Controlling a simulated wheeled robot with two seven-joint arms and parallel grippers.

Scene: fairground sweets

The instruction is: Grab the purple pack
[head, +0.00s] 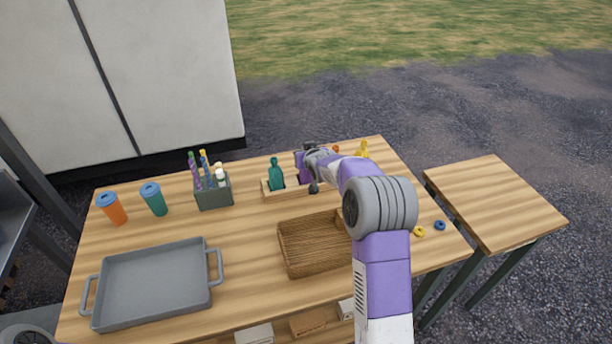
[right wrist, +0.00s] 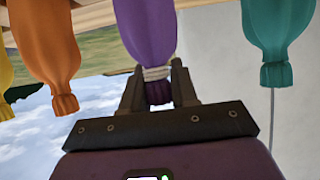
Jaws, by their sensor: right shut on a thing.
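The purple pack (head: 300,166) is at the wooden rack (head: 288,194) near the table's back edge, mostly behind my right arm in the head view. In the right wrist view the purple pack (right wrist: 146,30) hangs between my fingers. My right gripper (right wrist: 158,88) is shut on its tied neck. In the head view my right gripper (head: 311,158) is at the pack's top. I cannot tell whether the pack still touches the rack. A teal pack (head: 276,176) stands to its left in the rack. Orange (right wrist: 47,40) and yellow (right wrist: 5,70) packs are beyond it. My left gripper is out of view.
A wicker basket (head: 300,262) and a grey tray (head: 150,286) lie in front. A dark holder with sticks (head: 214,194) and orange (head: 112,209) and teal (head: 154,200) cups stand left. Small rings (head: 439,225) lie at right. A side table (head: 495,200) is bare.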

